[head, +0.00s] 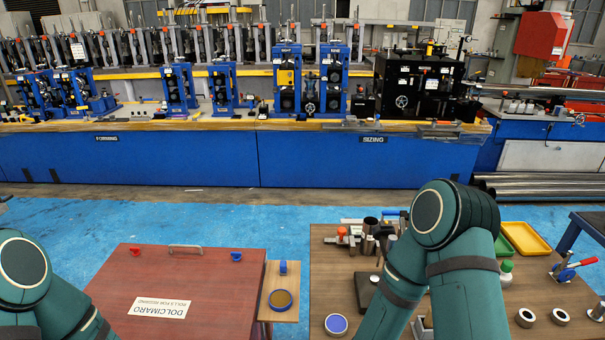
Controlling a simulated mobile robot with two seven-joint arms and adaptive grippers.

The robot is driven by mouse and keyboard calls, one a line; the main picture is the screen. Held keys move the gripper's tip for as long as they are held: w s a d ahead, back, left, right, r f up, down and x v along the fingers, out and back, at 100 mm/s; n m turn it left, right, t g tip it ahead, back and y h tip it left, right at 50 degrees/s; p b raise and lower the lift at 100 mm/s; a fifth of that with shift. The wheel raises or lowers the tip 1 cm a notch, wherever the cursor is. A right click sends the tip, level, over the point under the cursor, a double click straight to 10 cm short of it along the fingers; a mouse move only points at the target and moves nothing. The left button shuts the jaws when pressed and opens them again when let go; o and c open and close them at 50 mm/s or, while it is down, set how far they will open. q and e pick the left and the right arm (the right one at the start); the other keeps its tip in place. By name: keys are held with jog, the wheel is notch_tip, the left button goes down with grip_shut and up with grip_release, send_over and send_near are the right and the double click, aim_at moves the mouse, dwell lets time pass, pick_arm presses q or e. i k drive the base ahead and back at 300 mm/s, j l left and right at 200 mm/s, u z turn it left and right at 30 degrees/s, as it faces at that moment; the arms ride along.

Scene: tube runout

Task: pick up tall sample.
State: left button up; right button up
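On the wooden table at the right, a dark metal tube piece (370,226) stands upright beside other small metal parts, left of my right arm. It looks like the tall sample, but I cannot be sure. Several short steel rings (525,317) lie at the table's right front. My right arm covers the middle of this table and may hide other parts. My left arm is at the lower left corner. Neither gripper shows in the head view.
The wooden table (325,275) also holds a blue-topped disc (336,324), a yellow tray (524,238), a green-capped bottle (506,273) and a red-handled clamp (570,268). A reddish board (200,270) lies left. Blue floor (170,225) is open before the long blue machine (190,158).

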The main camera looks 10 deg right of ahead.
aim_at(368, 243)
jog(key=j+z, duration=0.15)
jog(key=z, duration=0.25)
jog(key=j+z, duration=0.15)
jog(key=z, duration=0.3)
jog(key=i, duration=0.05)
